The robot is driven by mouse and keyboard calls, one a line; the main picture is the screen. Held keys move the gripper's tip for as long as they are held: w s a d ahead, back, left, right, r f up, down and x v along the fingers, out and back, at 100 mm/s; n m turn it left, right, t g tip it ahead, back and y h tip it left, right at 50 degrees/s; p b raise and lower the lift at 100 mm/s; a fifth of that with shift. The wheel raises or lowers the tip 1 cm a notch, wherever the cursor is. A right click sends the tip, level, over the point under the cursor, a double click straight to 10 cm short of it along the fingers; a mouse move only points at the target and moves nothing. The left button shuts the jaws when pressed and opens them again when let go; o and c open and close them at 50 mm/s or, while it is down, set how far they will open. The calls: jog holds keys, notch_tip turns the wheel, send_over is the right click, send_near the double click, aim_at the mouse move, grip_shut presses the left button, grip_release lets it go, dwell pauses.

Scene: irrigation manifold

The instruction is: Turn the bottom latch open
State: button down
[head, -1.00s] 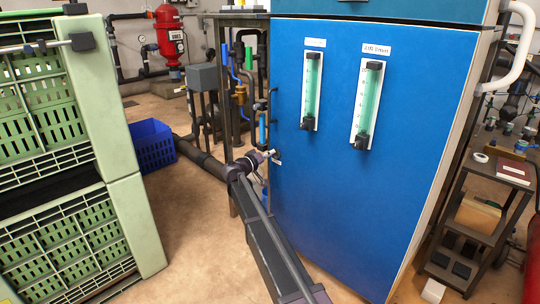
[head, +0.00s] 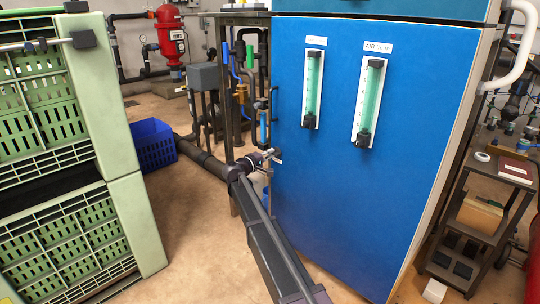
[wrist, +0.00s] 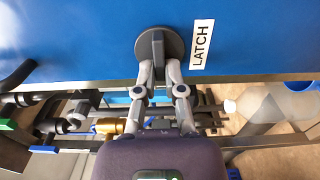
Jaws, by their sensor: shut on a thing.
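The latch (wrist: 158,42) is a dark round knob with a raised grip bar, on the blue cabinet door (wrist: 80,30) near its edge. A white label reading LATCH (wrist: 202,44) is beside it. My gripper (wrist: 159,72) has its two grey fingers closed on either side of the latch's bar in the wrist view. In the head view my gripper (head: 272,155) reaches the left edge of the blue door (head: 330,200); the latch is hard to make out there. The door looks closed.
Two green flow gauges (head: 312,88) are on the door's upper part. Green crates (head: 70,150) stand at left, with a blue basket (head: 153,143) on the floor behind. Pipes and a frame (head: 240,90) stand close left of the door. A dark cart (head: 485,215) is at right.

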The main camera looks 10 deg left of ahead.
jog(key=shift+w+d, duration=0.1)
jog(key=shift+w, duration=0.05)
jog(key=c, duration=0.7)
grip_release()
jog(key=shift+c, duration=0.2)
jog(key=shift+s, duration=0.2)
jog(key=v, duration=1.1)
jog(key=shift+s+a, duration=0.25)
jog(key=shift+a, duration=0.1)
